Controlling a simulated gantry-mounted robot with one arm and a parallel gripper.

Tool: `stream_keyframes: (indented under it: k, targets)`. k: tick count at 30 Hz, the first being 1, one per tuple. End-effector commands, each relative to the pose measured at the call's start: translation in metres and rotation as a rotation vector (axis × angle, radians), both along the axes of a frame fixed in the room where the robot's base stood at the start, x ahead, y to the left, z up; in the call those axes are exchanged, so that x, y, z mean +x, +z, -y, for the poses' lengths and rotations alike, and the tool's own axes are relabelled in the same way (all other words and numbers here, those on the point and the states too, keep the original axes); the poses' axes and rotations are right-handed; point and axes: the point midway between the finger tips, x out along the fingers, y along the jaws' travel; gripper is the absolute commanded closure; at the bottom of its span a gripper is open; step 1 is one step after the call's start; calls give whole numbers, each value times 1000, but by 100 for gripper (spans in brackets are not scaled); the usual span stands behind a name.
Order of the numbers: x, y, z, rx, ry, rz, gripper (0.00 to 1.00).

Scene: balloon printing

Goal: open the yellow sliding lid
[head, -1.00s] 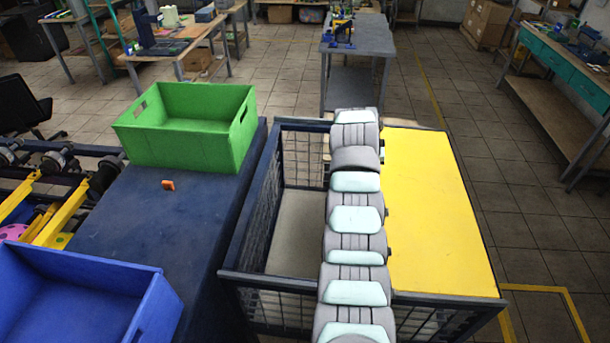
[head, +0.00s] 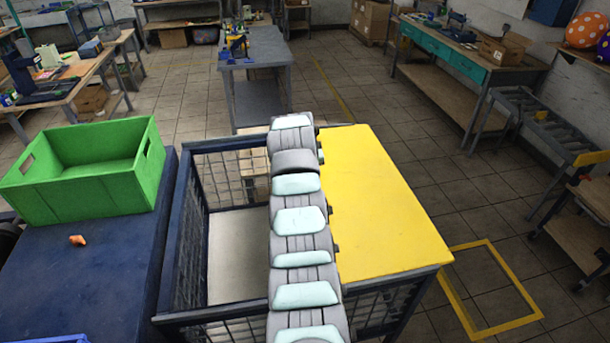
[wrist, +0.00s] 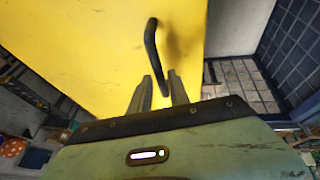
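The yellow sliding lid (head: 385,205) lies flat over the right part of a dark blue mesh cage (head: 178,225). The left part of the cage is uncovered and its pale floor shows. In the wrist view the yellow lid (wrist: 100,45) fills much of the picture, with a dark bent handle (wrist: 150,45) on it. My gripper (wrist: 159,86) is open, its two fingers apart. The handle's lower end appears between the fingertips in the picture; I cannot tell whether they touch it. In the head view my arm hides the gripper and the handle.
A green crate (head: 90,180) and a small orange piece (head: 77,240) are on the blue table (head: 100,275) left of the cage. A grey workbench (head: 255,65) stands behind.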

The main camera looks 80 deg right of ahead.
Motion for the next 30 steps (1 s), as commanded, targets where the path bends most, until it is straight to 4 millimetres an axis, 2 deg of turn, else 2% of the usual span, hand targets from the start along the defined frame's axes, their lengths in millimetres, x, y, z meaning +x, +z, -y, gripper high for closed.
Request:
stream_keyframes:
  k: [4,11,16,30]
  targets:
    - [0,0,0,0,0,0,66]
    - [0,0,0,1,0,0,66]
    - [1,9,-5,1,0,0,66]
    - [1,86,-40,-3,1,1,66]
